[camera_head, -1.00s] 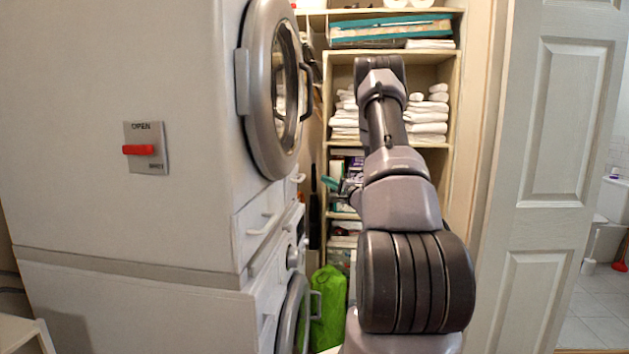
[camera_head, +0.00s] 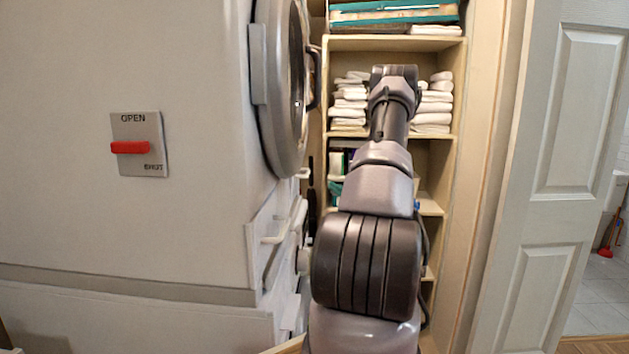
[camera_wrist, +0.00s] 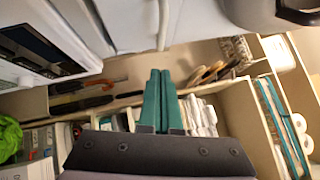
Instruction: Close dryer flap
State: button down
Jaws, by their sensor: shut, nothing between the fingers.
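The dryer (camera_head: 60,80) stands at the left, with its round grey door (camera_head: 277,110) seen nearly edge-on. A red lever (camera_head: 130,147) on the plate lies horizontal, just below the word OPEN. My gripper (camera_wrist: 160,72) shows in the wrist view with its two teal fingers together and empty. It is beside the front of the stacked machines, pointing towards the shelves, away from the lever. In the head view my arm mostly hides it.
Wooden shelves (camera_head: 400,44) with folded white towels (camera_head: 350,104) stand behind my arm. A white panelled door (camera_head: 572,130) is at the right. A dark door handle (camera_head: 314,78) juts out near my arm. The space before the dryer's side panel is clear.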

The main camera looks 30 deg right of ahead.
jog(key=w+a+r, duration=0.2)
jog(key=w+a, duration=0.1)
jog(key=w, duration=0.3)
jog(key=shift+w+a, duration=0.25)
jog(key=shift+r, duration=0.1)
jog(key=shift+w+a+r, duration=0.4)
jog(key=shift+a+r, duration=0.15)
